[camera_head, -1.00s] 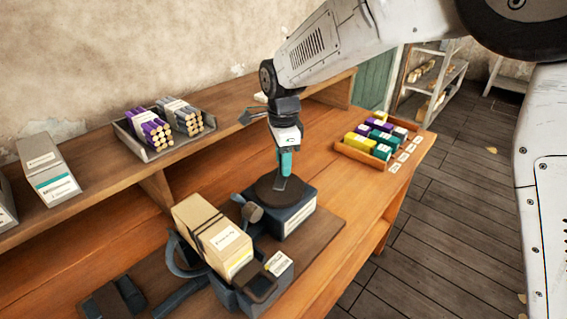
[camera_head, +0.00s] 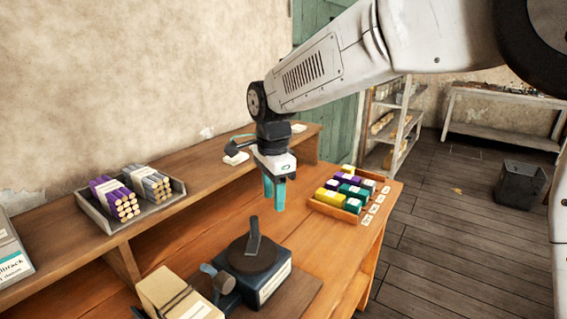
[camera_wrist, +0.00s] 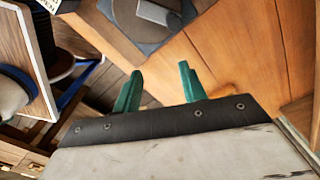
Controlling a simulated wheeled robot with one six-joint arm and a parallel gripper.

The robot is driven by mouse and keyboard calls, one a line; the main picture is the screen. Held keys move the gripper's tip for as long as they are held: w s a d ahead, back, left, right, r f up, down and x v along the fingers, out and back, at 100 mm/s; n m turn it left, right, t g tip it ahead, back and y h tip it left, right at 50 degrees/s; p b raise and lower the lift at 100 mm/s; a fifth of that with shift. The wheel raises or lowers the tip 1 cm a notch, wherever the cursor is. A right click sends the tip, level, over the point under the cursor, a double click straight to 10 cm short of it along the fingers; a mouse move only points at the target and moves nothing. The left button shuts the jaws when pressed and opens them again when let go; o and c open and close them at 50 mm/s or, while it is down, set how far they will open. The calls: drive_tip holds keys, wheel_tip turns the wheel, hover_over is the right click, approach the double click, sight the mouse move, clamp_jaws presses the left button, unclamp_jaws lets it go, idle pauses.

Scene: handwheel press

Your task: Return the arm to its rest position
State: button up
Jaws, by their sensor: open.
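My gripper (camera_head: 274,193) hangs from my arm above the bench, with teal fingers pointing down. It is empty, and its two fingers (camera_wrist: 158,88) stand apart in the wrist view. Below it in the head view is the handwheel press (camera_head: 262,278), a dark blue block with a round dark wheel (camera_head: 248,256) and an upright handle (camera_head: 254,236) on top. The fingertips are above the handle and apart from it. In the wrist view the wheel's round edge and handle (camera_wrist: 157,13) show at the top, partly cut off.
A tan box (camera_head: 168,293) stands left of the press. A grey tray (camera_head: 160,212) of purple and grey rolls sits on the shelf. A wooden tray (camera_head: 335,213) of coloured blocks is at the bench's right end. A bin (camera_head: 520,186) stands on the open floor.

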drive_tip(key=s+d+r+n, duration=0.35)
drive_tip(key=s+d, duration=0.25)
drive_tip(key=d, duration=0.5)
drive_tip(key=s+d+r+n, duration=0.2)
drive_tip(key=s+d+r, duration=0.25)
drive_tip(key=d, duration=0.65)
drive_tip(key=s+d+f+n, duration=0.2)
drive_tip(key=s+d, duration=0.3)
drive_tip(key=s, duration=0.4)
drive_tip(key=s+d+f+n+t, duration=0.1)
drive_tip(key=s+d+f+n, duration=0.2)
drive_tip(key=s+d, duration=0.3)
drive_tip(key=s+n, duration=0.1)
drive_tip(key=s, duration=0.2)
drive_tip(key=shift+s+d+f, duration=0.25)
drive_tip(key=shift+s, duration=0.05)
